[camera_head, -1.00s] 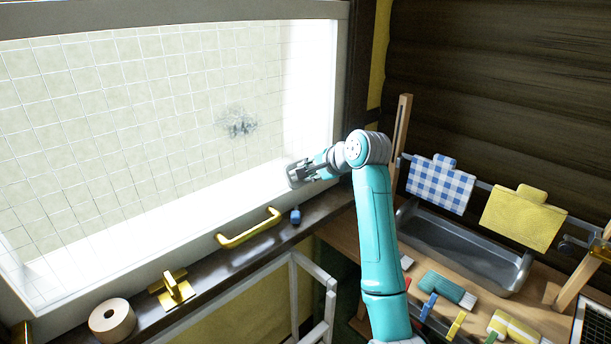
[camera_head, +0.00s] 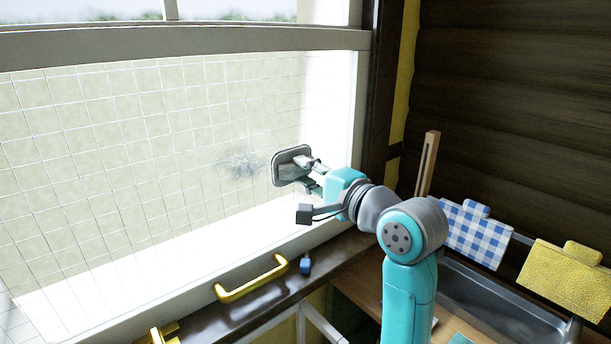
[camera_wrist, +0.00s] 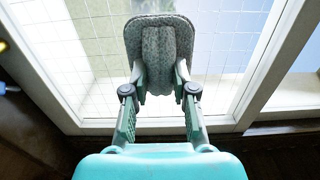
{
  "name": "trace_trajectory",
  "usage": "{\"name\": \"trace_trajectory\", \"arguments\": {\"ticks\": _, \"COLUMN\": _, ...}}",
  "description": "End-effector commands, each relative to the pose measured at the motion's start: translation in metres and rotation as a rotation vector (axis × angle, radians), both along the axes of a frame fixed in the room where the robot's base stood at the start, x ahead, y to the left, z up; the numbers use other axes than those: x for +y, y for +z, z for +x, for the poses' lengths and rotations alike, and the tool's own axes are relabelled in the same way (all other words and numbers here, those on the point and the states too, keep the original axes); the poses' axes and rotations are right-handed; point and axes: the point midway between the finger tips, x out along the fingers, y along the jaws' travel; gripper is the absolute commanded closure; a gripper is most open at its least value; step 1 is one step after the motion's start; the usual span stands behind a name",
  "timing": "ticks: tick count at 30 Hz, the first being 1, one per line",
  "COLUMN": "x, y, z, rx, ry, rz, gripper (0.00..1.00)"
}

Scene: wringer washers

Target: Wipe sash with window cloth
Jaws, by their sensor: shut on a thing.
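My gripper (camera_head: 308,176) is shut on a grey, rounded pad, the window cloth (camera_head: 291,166). In the wrist view the cloth (camera_wrist: 160,45) sits between the two fingertips (camera_wrist: 160,88), with its textured side showing. The window sash (camera_head: 130,150) has a pane with a wire grid and a white frame. A faint grey smudge (camera_head: 243,163) is on the pane, just left of the cloth. The cloth is near the pane at its right part; I cannot tell whether it touches.
A yellow handle (camera_head: 250,278) and a small blue object (camera_head: 305,264) are at the dark sill below. A blue checked cloth (camera_head: 475,235) and a yellow cloth (camera_head: 565,280) hang on a rail at right, above a metal sink (camera_head: 495,305).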

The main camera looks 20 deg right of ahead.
Motion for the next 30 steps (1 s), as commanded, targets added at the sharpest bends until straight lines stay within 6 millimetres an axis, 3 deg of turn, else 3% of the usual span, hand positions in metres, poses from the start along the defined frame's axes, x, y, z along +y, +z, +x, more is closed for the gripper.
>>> {"name": "trace_trajectory", "arguments": {"ticks": 15, "x": 0.014, "y": 0.000, "z": 0.044, "rx": 0.001, "ry": 0.000, "rz": 0.000, "gripper": 1.00}}
{"name": "trace_trajectory", "arguments": {"ticks": 30, "x": 0.017, "y": 0.000, "z": 0.052, "rx": 0.001, "ry": 0.000, "rz": -0.001, "gripper": 1.00}}
